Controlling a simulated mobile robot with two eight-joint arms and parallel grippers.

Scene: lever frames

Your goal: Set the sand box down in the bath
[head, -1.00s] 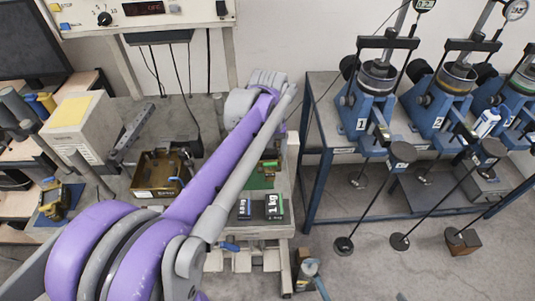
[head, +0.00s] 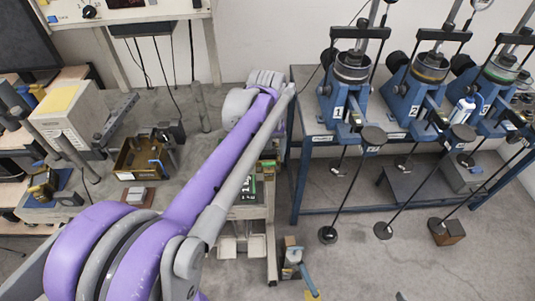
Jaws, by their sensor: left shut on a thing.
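My left arm crosses the picture from the lower left. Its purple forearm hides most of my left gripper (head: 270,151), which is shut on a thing. Only a small brownish part shows beside the forearm, so the sand box's shape cannot be made out. An open amber-brown box (head: 126,160) with a white label stands on the bench to the left of the arm, apart from it. It may be the bath, but I cannot be sure. A blue part shows at its right side. My right gripper is not in view.
Blue lever frames (head: 340,108) with numbered plates stand on a blue-legged table (head: 300,185) at the right. Their long rods and hanging discs reach down over the floor. A cream box (head: 75,125) stands at the left.

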